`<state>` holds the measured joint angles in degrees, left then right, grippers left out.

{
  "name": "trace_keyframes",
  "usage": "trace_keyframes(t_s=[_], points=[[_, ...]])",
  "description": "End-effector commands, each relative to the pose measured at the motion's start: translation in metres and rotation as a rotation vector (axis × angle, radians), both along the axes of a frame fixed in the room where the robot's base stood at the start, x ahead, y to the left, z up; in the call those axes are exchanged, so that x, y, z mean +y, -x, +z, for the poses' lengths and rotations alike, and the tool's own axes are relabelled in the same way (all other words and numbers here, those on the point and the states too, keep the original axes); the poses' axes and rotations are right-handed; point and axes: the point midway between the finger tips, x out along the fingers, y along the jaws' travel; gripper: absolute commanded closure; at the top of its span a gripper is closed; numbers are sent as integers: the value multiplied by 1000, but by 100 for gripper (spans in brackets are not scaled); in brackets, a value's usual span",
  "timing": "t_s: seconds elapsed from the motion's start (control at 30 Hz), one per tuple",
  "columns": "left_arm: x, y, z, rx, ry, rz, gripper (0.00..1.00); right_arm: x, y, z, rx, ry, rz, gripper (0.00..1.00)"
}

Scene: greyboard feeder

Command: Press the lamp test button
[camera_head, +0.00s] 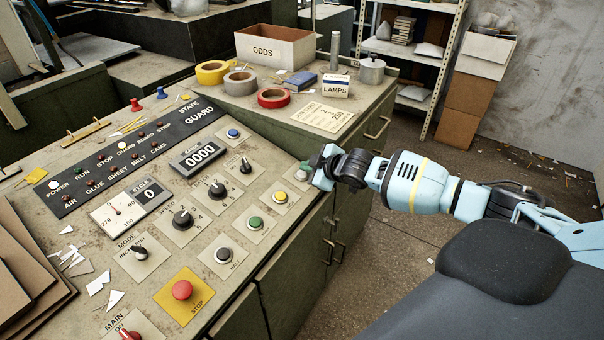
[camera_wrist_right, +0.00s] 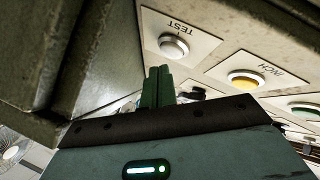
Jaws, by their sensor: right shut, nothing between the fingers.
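The lamp test button is a round white button (camera_wrist_right: 173,46) on a pale plate marked TEST in the right wrist view. In the head view, the white button (camera_head: 301,175) sits at the console's right edge, beside the yellow button. My right gripper (camera_head: 321,164) is at that edge, close to the white button. Its green fingers (camera_wrist_right: 158,86) are shut together and empty. In the wrist view the fingertips show just below the TEST plate; I cannot tell whether they touch the panel. My left gripper is not in view.
The yellow button (camera_head: 280,197) marked INCH and a green button (camera_head: 255,222) lie near the white one. A red stop button (camera_head: 182,290) is at the front. A card (camera_head: 323,117) and a lamps box (camera_head: 336,86) are on the cabinet behind. Open floor lies to the right.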

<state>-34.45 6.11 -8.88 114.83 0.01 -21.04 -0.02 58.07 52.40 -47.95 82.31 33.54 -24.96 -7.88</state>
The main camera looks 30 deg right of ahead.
Motion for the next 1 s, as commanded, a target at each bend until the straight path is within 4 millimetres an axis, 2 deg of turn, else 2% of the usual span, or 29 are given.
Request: trace_keyframes(t_s=[0.37, 1.0], points=[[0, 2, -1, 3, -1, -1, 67, 0, 0, 0, 0, 0, 0, 100], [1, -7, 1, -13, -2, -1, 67, 0, 0, 0, 0, 0, 0, 100]])
